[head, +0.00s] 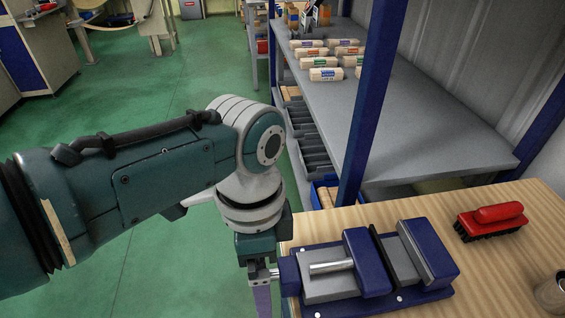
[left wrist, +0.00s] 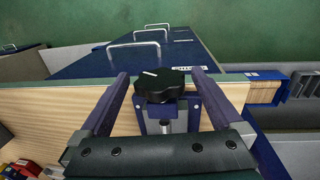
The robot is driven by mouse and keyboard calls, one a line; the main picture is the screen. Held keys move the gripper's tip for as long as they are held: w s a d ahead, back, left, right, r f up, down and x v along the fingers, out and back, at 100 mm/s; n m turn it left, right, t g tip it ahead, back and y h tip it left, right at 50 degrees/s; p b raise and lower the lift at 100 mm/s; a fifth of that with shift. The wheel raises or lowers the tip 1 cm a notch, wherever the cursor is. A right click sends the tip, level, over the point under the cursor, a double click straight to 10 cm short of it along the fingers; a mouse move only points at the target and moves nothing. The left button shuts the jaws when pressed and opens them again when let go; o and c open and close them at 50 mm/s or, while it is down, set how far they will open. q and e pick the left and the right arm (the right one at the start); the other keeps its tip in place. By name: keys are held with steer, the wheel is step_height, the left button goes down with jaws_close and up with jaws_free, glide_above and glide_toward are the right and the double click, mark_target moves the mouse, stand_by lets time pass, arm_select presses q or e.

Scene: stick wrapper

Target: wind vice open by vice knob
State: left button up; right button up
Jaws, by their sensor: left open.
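The blue and grey vice (head: 365,262) is fixed on the wooden workbench, with a steel screw (head: 331,267) at its left and a thin dark strip between its blue blocks. The black vice knob (left wrist: 160,85) with a white mark on top shows in the left wrist view. My left gripper (left wrist: 160,76) is open, with one finger on each side of the knob and visible space between knob and fingers. In the head view my left gripper (head: 263,290) points down at the vice's left end, past the bench edge; I cannot make out the knob there. My right gripper is not in view.
A red brush (head: 492,220) with dark bristles lies on the workbench (head: 500,270) to the right of the vice. A cup (head: 552,293) stands at the right edge. A blue post (head: 364,100) and a grey shelf (head: 420,135) with several wrapped rolls stand behind.

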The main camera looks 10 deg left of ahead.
arm_select(q)
steer(key=r+p, duration=0.1)
steer(key=r, duration=0.4)
steer(key=w+r+p, duration=0.1)
steer(key=r, duration=0.2)
steer(key=shift+a+r+p, duration=0.15)
steer(key=shift+r+p, duration=0.2)
steer(key=shift+r, duration=0.5)
